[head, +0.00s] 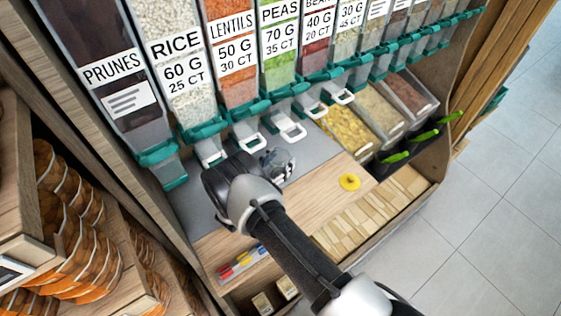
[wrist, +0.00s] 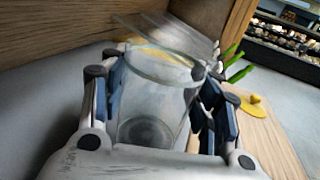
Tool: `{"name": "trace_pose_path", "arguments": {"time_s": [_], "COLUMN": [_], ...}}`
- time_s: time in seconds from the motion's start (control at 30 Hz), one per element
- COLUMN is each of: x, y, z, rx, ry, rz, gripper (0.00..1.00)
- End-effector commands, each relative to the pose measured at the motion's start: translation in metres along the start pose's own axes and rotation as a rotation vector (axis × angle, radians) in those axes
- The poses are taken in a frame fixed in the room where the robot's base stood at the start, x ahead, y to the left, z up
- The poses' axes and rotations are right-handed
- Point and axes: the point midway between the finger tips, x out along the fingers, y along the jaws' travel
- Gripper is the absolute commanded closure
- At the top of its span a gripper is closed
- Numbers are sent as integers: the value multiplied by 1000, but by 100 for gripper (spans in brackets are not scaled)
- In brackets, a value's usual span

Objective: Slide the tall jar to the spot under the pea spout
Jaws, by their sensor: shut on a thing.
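The tall jar is clear glass and empty. In the wrist view the jar (wrist: 150,105) stands between the blue finger pads of my gripper (wrist: 158,92), which is shut on it. In the head view only part of the jar (head: 279,163) shows beyond my gripper (head: 262,166), on the grey shelf below the dispensers. The pea dispenser (head: 281,65) holds green peas, and its white spout (head: 291,128) lies above and slightly right of the jar in the head view. My gripper hides the near side of the jar. Whether the jar touches the shelf is hard to tell.
The lentil spout (head: 249,139) and rice spout (head: 210,154) hang to the left. A yellow disc with a knob (head: 349,182) lies on the wooden counter to the right. Open bins (head: 352,130) and green-handled scoops (head: 395,157) stand farther right. Coloured markers (head: 241,263) lie near the front.

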Motion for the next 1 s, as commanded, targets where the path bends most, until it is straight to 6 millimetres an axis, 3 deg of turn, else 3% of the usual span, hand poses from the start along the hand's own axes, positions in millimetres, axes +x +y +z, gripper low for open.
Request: {"name": "trace_pose_path", "arguments": {"time_s": [0.43, 0.47, 0.8, 1.0], "x": [-3, -3, -3, -3], "y": [3, 3, 3, 3], "z": [0, 0, 0, 0], "rx": [1, 1, 1, 1], "ry": [0, 0, -1, -1], "rz": [-2, -2, -3, -3], "gripper": [76, 43, 21, 21]}}
